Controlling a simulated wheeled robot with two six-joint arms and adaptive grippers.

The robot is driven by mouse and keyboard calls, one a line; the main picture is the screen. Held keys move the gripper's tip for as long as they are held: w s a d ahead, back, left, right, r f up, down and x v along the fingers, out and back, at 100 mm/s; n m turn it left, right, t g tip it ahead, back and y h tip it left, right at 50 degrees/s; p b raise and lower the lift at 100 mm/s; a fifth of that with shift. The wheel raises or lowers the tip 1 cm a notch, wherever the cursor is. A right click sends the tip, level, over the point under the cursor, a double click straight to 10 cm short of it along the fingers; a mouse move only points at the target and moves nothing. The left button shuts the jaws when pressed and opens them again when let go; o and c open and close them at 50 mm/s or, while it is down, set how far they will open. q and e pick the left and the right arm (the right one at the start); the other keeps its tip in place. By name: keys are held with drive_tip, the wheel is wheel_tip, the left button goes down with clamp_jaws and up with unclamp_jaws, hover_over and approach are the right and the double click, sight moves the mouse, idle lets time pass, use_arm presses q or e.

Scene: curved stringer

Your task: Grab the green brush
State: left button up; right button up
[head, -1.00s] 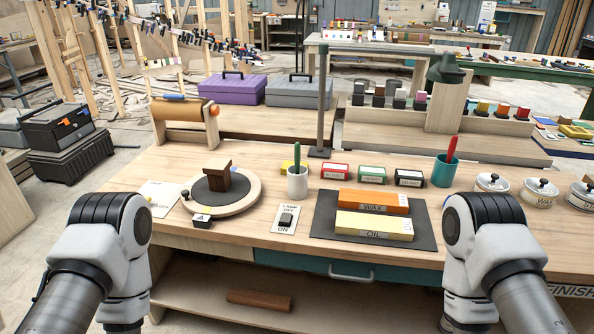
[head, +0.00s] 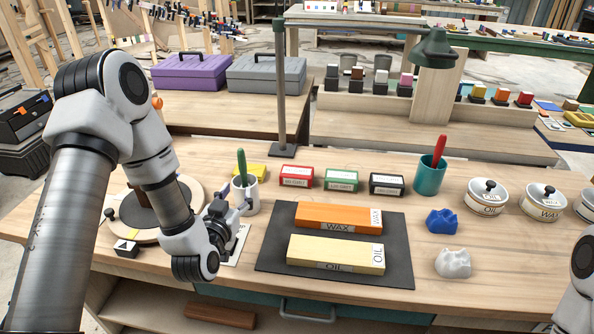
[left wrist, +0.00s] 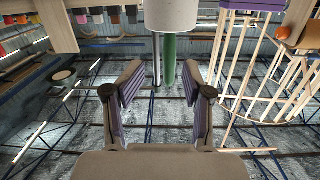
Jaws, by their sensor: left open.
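The green brush (head: 242,167) stands in a white cup (head: 250,197) on the workbench, its green handle pointing up. My left gripper (head: 235,198) is open and empty, close in front of the cup. In the left wrist view, the picture is upside down: the white cup (left wrist: 172,15) is at the top and the green handle (left wrist: 169,62) hangs between the spread fingers of the left gripper (left wrist: 160,77), seemingly beyond the fingertips. The brush's lower end is hidden inside the cup. My right gripper is out of view.
A teal cup (head: 428,178) with a red-handled tool stands to the right. A dark mat (head: 400,262) with wax and oil blocks lies in front. A lamp post (head: 281,90) rises behind the white cup. A round turntable (head: 180,187) is partly behind my left arm.

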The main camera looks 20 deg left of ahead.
sight(240, 160)
use_arm(q)
drive_tip(key=shift+w+a+r+n+t+y, duration=0.15)
drive_tip(key=shift+w+a+r+y, duration=0.05)
drive_tip(key=shift+w+r, duration=0.35)
drive_tip(key=shift+w+a+r+n+t+y, duration=0.15)
drive_tip(key=shift+w+r+y, duration=0.05)
drive_tip(key=shift+w+r, duration=0.3)
drive_tip(key=r, duration=0.1)
drive_tip(key=a+r, duration=0.1)
drive_tip(key=shift+s+r, duration=0.15)
drive_tip(key=shift+r, duration=0.15)
drive_tip(key=shift+a+r+t, duration=0.1)
drive_tip(key=shift+r+t, duration=0.1)
drive_tip(key=shift+t, duration=0.1)
drive_tip(key=x, duration=0.2)
drive_tip(key=p+x, duration=0.1)
drive_tip(key=x, duration=0.1)
drive_tip(key=f+x, duration=0.1)
drive_tip(key=x, duration=0.1)
drive_tip(key=shift+w+p, duration=0.2)
drive_tip(key=shift+p, duration=0.15)
drive_tip(key=shift+w+r, duration=0.1)
drive_tip(key=shift+w, duration=0.1)
clamp_jaws()
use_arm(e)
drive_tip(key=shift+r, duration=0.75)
